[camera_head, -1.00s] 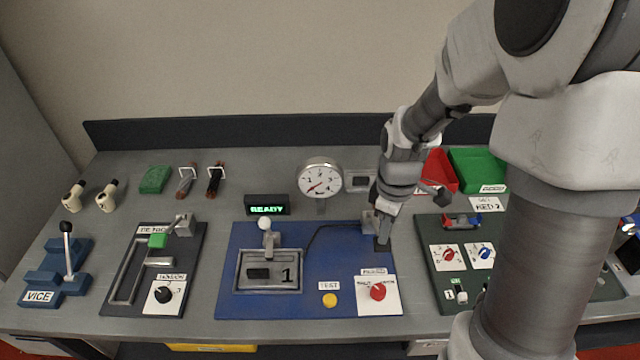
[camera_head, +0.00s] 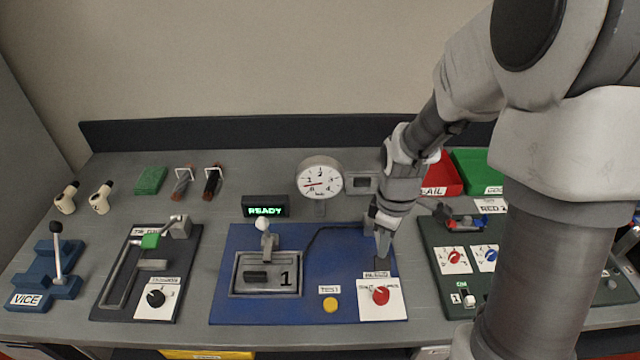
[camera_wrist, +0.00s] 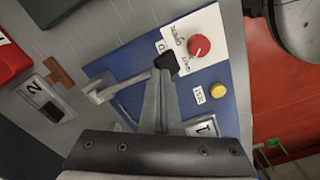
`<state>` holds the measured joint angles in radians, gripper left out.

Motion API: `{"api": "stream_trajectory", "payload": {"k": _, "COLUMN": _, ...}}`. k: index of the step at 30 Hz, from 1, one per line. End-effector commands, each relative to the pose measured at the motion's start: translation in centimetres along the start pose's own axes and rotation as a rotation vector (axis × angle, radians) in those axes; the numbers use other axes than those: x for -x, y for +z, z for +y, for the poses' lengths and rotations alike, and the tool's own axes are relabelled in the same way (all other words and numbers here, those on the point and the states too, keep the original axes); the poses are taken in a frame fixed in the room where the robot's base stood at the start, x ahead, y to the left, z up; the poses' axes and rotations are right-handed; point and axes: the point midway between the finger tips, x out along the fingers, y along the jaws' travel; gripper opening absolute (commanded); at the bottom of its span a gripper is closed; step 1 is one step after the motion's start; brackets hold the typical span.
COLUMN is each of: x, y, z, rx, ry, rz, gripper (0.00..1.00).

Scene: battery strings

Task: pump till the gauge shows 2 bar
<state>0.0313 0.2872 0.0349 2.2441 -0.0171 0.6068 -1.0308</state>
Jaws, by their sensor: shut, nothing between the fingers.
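The round white gauge (camera_head: 320,177) stands behind the blue board; its red needle points left, close to the 1, though the digits are small. A grey block with a lever bar (camera_wrist: 103,90) shows left of my fingers in the wrist view; it looks like the pump. In the head view my wrist mostly hides it, and a black hose runs to that spot. My gripper (camera_head: 383,250) is shut and empty, pointing down over the right part of the blue board.
The blue board (camera_head: 225,285) carries a red knob (camera_head: 381,295), a yellow TEST button (camera_head: 330,305) and a white-knobbed lever (camera_head: 263,225). A green READY display (camera_head: 265,207) stands behind. A dark green switch board (camera_head: 440,290) lies close on the right. Red and green bins stand behind my arm.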

Motion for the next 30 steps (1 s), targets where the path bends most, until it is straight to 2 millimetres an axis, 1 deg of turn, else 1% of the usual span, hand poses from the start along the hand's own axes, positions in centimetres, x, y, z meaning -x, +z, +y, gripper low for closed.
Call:
{"api": "stream_trajectory", "payload": {"k": 8, "x": 0.4, "y": 0.1, "z": -0.1, "rx": 0.0, "ry": -0.004, "rz": -0.003, "gripper": 0.0}}
{"api": "stream_trajectory", "payload": {"k": 30, "x": 7.0, "y": -0.3, "z": 0.6, "rx": 0.001, "ry": -0.003, "rz": -0.002, "gripper": 0.0}}
